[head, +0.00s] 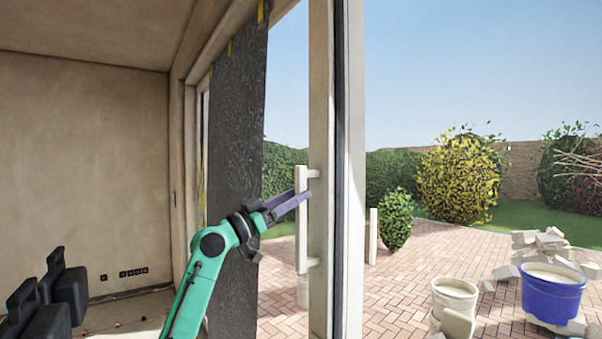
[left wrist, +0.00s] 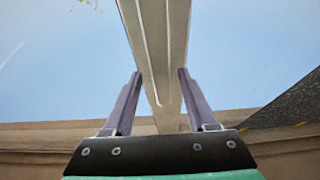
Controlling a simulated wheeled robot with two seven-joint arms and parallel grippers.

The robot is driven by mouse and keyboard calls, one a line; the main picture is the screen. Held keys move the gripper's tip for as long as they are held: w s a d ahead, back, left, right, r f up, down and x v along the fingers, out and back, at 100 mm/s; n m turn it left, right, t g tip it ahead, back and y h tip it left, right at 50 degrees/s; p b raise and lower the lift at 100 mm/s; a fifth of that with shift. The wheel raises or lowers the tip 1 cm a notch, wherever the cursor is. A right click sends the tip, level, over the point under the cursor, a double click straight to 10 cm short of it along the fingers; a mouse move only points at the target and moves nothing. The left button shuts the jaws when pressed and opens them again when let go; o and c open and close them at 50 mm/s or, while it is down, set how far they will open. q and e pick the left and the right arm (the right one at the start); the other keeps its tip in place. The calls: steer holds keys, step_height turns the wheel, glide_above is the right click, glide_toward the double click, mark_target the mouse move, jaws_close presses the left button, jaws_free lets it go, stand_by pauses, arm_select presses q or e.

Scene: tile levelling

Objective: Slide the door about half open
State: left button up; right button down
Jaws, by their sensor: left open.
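The sliding door shows in the head view as a pale upright frame (head: 321,120) with a long vertical bar handle (head: 301,240) on two short mounts. My left gripper (head: 302,199) is at the upper half of the handle, its purple fingers reaching in from the left. In the left wrist view a pale bar (left wrist: 160,50), which looks like the handle, runs between the two open fingers (left wrist: 158,85). The fingers stand on either side of it; I cannot tell whether either touches. My right gripper is not in view.
A dark sheet (head: 237,150) hangs left of the door. Outside on the brick paving (head: 400,270) stand a blue tub (head: 552,298), a pale bucket (head: 454,303) and a heap of blocks (head: 540,243). A bare wall (head: 90,150) is at the left.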

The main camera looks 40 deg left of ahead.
arm_select(q)
steer(key=shift+p+x, duration=0.4)
steer(key=shift+x, duration=0.8)
steer(key=shift+w+a+f, duration=0.1)
steer(key=shift+w, duration=0.05)
jaws_close()
stand_by(0.3)
